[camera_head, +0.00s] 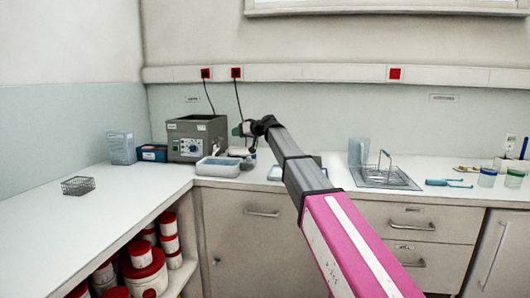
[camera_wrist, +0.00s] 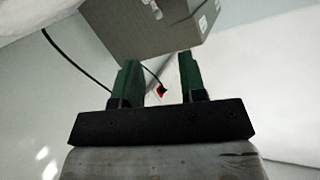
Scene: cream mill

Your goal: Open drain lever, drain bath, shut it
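The bath (camera_head: 197,138) is a grey box with a blue dial panel and an open top, on the back counter at left. Its grey body (camera_wrist: 140,30) fills the upper middle of the wrist view, tilted. My gripper (camera_head: 241,130) is just right of the bath in the head view. In the wrist view its two green fingers (camera_wrist: 159,60) stand apart with nothing gripped between them. I cannot make out the drain lever; the bath's right side is partly hidden by my gripper. A small red and white thing (camera_wrist: 162,91) shows beyond the fingers, too small to identify surely.
A pale tray (camera_head: 218,167) stands in front of the bath. Two black cables hang from red sockets (camera_head: 206,73) above. A blue box (camera_head: 152,153) is left of the bath.

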